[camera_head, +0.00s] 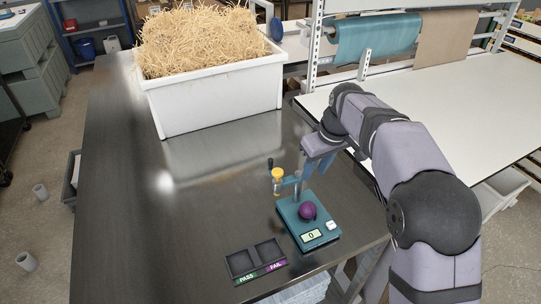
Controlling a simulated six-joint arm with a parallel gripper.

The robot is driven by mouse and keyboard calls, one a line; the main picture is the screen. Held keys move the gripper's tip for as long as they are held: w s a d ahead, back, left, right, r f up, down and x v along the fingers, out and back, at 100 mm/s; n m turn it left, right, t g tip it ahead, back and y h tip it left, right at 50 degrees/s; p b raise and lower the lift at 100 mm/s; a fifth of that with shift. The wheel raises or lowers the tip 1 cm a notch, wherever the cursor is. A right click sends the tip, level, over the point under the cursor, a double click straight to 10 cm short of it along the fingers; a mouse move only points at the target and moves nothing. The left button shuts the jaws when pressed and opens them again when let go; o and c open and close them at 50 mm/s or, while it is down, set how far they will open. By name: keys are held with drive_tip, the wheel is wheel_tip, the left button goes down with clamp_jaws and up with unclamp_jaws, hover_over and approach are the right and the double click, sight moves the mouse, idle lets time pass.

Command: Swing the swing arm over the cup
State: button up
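A teal scale (323,229) stands near the front right of the dark table, its display reading 0. A dark purple round thing (308,211) sits on it; I cannot make out a separate cup. A post rises behind the scale. A short teal swing arm (290,181) reaches left from the post, with a yellow cylinder (278,174) and a dark-tipped handle (270,163) at its outer end. This end is left of the purple thing, not above it. My gripper (303,170) points down just behind and above the post. Its fingers are small and partly hidden, so their opening is unclear.
A black two-pocket tray (254,259) marked PASS and FAIL lies left of the scale, its pockets looking empty. A white bin (215,101) of straw-like filling stands behind. The table's left and middle are clear. A white bench (440,105) adjoins at right.

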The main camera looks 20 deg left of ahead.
wheel_tip(320, 180, up, 3)
drive_tip(key=n+y+p, duration=0.1)
drive_tip(key=n+y, duration=0.1)
hover_over(271, 159)
drive_tip(key=s+d, duration=0.2)
drive_tip(key=shift+w+d+p+x, duration=0.15)
drive_tip(key=shift+p+x, duration=0.65)
drive_tip(key=shift+x, duration=1.05)
drive_tip(key=shift+w+d+p+x, duration=0.15)
drive_tip(key=shift+p+x, duration=0.6)
drive_tip(key=shift+x, duration=1.1)
clamp_jaws()
